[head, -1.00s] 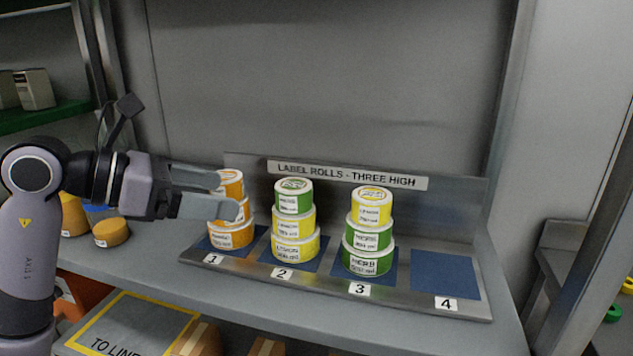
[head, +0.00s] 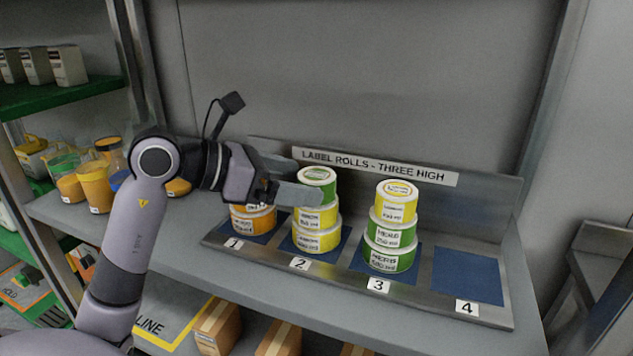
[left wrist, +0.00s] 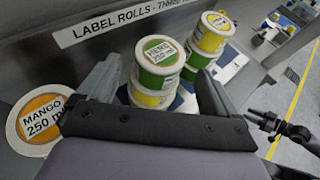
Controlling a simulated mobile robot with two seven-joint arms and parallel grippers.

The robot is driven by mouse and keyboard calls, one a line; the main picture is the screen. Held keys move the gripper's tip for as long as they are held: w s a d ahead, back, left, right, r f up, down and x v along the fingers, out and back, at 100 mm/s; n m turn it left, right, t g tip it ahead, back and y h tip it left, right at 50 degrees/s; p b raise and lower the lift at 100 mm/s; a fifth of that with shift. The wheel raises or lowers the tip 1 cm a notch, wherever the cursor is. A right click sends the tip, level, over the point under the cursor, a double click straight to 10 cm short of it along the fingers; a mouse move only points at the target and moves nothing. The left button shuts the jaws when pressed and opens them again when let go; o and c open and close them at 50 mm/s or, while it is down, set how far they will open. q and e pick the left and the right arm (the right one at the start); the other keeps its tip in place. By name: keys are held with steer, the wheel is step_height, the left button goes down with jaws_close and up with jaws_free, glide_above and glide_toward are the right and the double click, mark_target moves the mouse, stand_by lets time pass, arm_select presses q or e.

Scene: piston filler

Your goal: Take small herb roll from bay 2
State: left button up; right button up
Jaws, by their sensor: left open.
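The small herb roll (head: 317,176), green with a white top, sits on top of the bay 2 stack, above two yellow rolls (head: 316,230). In the left wrist view the herb roll (left wrist: 158,56) shows between and just beyond the fingertips, its label reading 250 ml. My left gripper (head: 308,183) is open and reaches in from the left at the height of this roll. The near finger hides part of the roll's lower side in the head view. I cannot tell whether the fingers touch it.
The orange mango stack (head: 253,220) in bay 1 is partly hidden behind my left gripper. Bay 3 holds a yellow roll (head: 396,201) on two green rolls (head: 390,247). Bay 4 (head: 467,277) is empty. A back panel (head: 490,205) stands behind the bays.

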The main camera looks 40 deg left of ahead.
mark_target(317, 182)
arm_select(q)
steer(key=shift+p+x, duration=0.55)
steer(key=shift+x, duration=1.8)
steer(key=shift+a, duration=0.1)
steer(key=c, duration=1.1)
steer(key=shift+r, duration=0.1)
steer(key=shift+r, duration=0.1)
